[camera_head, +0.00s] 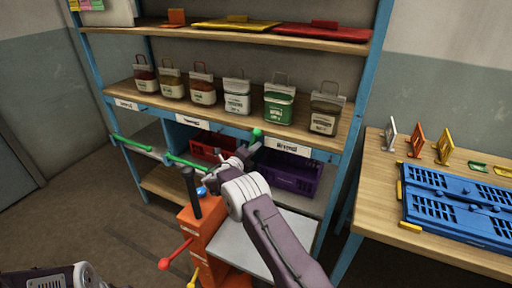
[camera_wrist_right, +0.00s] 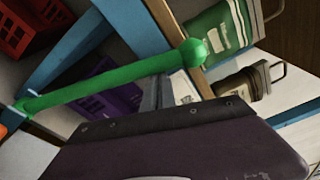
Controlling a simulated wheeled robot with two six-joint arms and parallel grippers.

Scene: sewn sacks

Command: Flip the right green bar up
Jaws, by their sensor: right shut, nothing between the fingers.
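A green knob (camera_head: 257,134) shows just behind my right gripper (camera_head: 246,153), at the right bay's upper edge. In the right wrist view the right green bar (camera_wrist_right: 110,82) is a tilted rod with a round knob at its upper right end. It passes in front of the purple crate (camera_wrist_right: 108,108). My right gripper is shut and empty, close to the bar; contact cannot be told. In the head view my gripper and wrist hide most of this bar. A green rod (camera_head: 187,162) left of my gripper lies along the shelf edge; whether it joins the knob is hidden.
Another green bar (camera_head: 131,143) lies at the left bay. Several labelled containers stand on the shelf (camera_head: 150,98) above. An orange stand (camera_head: 203,235) with levers is below my right arm. A table (camera_head: 425,232) with a blue panel (camera_head: 460,205) stands at right.

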